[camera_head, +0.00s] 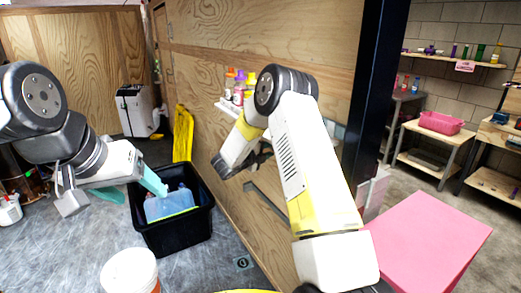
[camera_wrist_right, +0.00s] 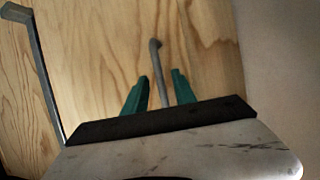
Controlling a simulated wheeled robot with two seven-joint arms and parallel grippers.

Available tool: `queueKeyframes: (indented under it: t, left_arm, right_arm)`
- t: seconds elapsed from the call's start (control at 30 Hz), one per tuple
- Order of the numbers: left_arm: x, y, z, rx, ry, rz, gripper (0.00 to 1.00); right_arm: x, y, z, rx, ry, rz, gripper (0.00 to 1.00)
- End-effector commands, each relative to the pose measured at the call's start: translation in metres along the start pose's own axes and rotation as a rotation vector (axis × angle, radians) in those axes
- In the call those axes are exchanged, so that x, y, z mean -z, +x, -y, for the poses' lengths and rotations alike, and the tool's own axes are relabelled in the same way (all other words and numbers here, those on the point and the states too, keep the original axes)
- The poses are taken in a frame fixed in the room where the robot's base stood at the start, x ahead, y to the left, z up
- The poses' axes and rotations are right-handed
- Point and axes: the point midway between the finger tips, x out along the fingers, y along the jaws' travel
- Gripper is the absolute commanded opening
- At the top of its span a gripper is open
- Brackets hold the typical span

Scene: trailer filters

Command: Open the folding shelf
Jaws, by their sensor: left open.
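A wooden wall panel (camera_head: 215,60) stands across the middle of the head view, with a grey metal bar (camera_head: 266,207) low on it. I cannot tell clearly which part is the folding shelf. In the right wrist view, a thin metal rod with a bent tip (camera_wrist_right: 157,75) stands before wood, between the teal fingers of my right gripper (camera_wrist_right: 159,82). Those fingers are apart, with gaps to the rod; contact is not visible. In the head view, my right arm hides those fingertips. My left gripper (camera_head: 136,187) is open near the black bin, away from the panel.
A black bin (camera_head: 168,235) holding a bluish container stands below my left gripper. A white bucket (camera_head: 130,272) is at the front. Bottles (camera_head: 238,85) stand on a small white wall shelf. A second metal bar (camera_wrist_right: 40,75) shows at left in the wrist view. A pink surface (camera_head: 430,240) lies right.

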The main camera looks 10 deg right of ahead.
Motion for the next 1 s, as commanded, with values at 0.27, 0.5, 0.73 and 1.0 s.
queueKeyframes:
  t: [0.27, 0.5, 0.73, 1.0]
  left_arm:
    - [0.0000, 0.0000, 0.0000, 0.000, 0.000, 0.000, 0.67]
    - [0.0000, 0.0000, 0.0000, 0.000, 0.000, 0.000, 0.67]
    - [0.0000, 0.0000, 0.0000, 0.000, 0.000, 0.000, 0.67]
    - [0.0000, 0.0000, 0.0000, 0.000, 0.000, 0.000, 0.67]
  right_arm:
    - [-0.0002, 0.0050, 0.0004, 0.001, 0.000, 0.000, 0.32]
    - [-0.0001, 0.0048, 0.0003, 0.000, 0.000, 0.000, 0.00]
    - [0.0000, 0.0047, 0.0002, 0.000, 0.000, 0.000, 0.00]
    - [0.0000, 0.0046, 0.0001, 0.000, 0.000, 0.000, 0.00]
